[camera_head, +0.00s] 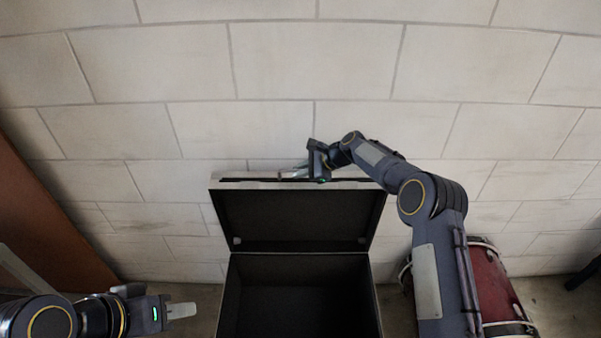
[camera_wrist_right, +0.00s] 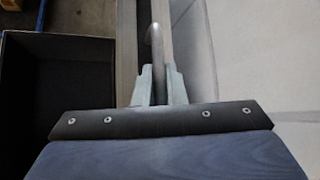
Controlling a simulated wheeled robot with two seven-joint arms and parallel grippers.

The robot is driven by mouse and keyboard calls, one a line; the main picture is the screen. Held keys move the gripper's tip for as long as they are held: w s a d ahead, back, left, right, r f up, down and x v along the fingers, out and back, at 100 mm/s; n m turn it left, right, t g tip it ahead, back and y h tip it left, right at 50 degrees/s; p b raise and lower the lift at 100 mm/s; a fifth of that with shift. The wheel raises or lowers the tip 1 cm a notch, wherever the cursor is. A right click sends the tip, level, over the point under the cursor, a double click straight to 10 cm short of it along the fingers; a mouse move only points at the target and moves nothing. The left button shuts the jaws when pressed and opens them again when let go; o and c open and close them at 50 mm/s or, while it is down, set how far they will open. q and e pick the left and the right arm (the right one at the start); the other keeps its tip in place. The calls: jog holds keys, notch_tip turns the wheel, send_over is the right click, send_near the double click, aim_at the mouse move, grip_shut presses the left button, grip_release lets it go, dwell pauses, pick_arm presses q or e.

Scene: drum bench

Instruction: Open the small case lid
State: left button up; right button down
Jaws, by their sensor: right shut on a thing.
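The small case (camera_head: 232,300) is black with a dark, empty-looking inside and stands at the bottom middle of the head view. Its lid (camera_head: 295,217) is raised upright at the back, its inner face towards me. My right gripper (camera_head: 296,173) is at the lid's top edge, right of its middle. In the right wrist view the right gripper (camera_wrist_right: 155,90) is shut on a curved metal handle (camera_wrist_right: 156,45) beside the lid's edge. My left gripper (camera_head: 182,310) is low on the left, apart from the case; its finger gap cannot be made out.
A red drum (camera_head: 492,285) stands on the floor right of the case, behind my right arm. A brown panel (camera_head: 50,215) is at the left. A pale block wall (camera_head: 300,70) rises behind the lid.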

jog(key=shift+s+f, duration=0.1)
jog(key=shift+f, duration=0.1)
jog(key=c, duration=1.5)
grip_release()
jog(key=shift+r, duration=0.1)
